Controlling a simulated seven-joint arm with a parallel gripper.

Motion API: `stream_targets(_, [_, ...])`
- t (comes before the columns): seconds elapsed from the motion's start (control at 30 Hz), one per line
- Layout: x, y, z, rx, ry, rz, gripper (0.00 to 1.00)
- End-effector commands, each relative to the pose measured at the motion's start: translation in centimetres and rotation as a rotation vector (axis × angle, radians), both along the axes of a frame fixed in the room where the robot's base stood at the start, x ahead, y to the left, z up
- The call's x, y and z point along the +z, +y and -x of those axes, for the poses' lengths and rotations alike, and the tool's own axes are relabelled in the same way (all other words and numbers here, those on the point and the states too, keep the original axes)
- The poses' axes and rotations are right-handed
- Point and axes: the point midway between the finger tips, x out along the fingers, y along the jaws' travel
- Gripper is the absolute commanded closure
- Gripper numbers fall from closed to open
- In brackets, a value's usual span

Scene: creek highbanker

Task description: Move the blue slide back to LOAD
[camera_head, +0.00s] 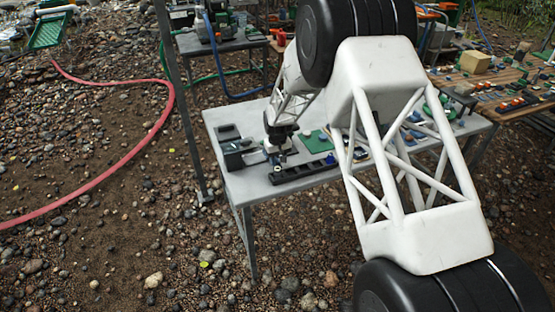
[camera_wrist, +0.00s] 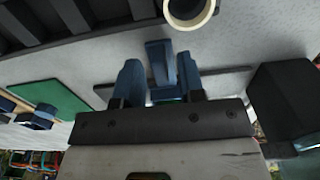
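The blue slide (camera_wrist: 157,58) shows in the wrist view as an upright blue block at a thin dark rail (camera_wrist: 228,77). My gripper (camera_wrist: 159,72) has its two blue-grey fingers on either side of this block. A gap shows on the left; the right finger overlaps or lies close to the block, and I cannot tell whether it touches. The fingers look spread apart. In the head view my gripper (camera_head: 278,143) is low over the left part of the grey table, and the slide is hidden there. No LOAD marking is readable.
A dark box (camera_wrist: 287,98) stands right of the fingers, and a cream ring (camera_wrist: 191,10) is close above them in the wrist view. A black slotted rack (camera_head: 304,172) runs along the front edge of the grey table (camera_head: 220,120). A green mat (camera_head: 315,142) lies behind it.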

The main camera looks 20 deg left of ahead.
Motion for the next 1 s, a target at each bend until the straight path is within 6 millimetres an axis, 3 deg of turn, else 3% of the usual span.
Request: stream_targets(1.0, [6.5,0.0,0.0,0.000,-0.001,-0.001,0.64])
